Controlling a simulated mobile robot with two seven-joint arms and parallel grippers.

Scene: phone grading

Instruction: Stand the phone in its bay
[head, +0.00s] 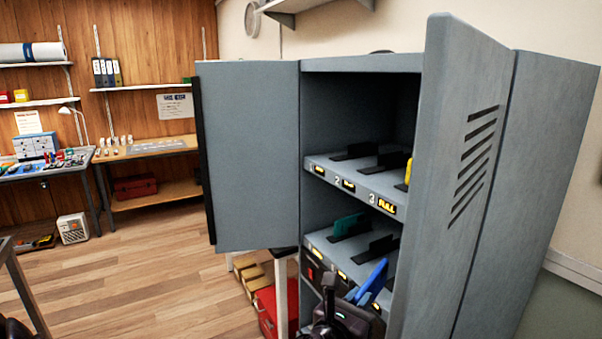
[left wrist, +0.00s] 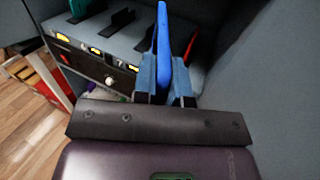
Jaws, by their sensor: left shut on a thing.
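A blue phone (head: 372,283) is held tilted in my left gripper (head: 354,303), at the front of the lower shelf (head: 323,238) of a grey locker. In the left wrist view the blue phone (left wrist: 162,38) stands up between the fingers of the left gripper (left wrist: 166,82), seen nearly edge-on. The gripper is shut on its lower part. The phone is near the right end of the lower shelf. Whether its foot touches the shelf is hidden. My right gripper is not in view.
The locker's left door (head: 250,150) and right door (head: 450,150) stand open, the right one close beside my gripper. A teal phone (head: 348,226) stands on the lower shelf. A yellow item (head: 407,172) is in upper bay 3, labelled FULL. Black dividers (head: 382,245) rise from the shelves.

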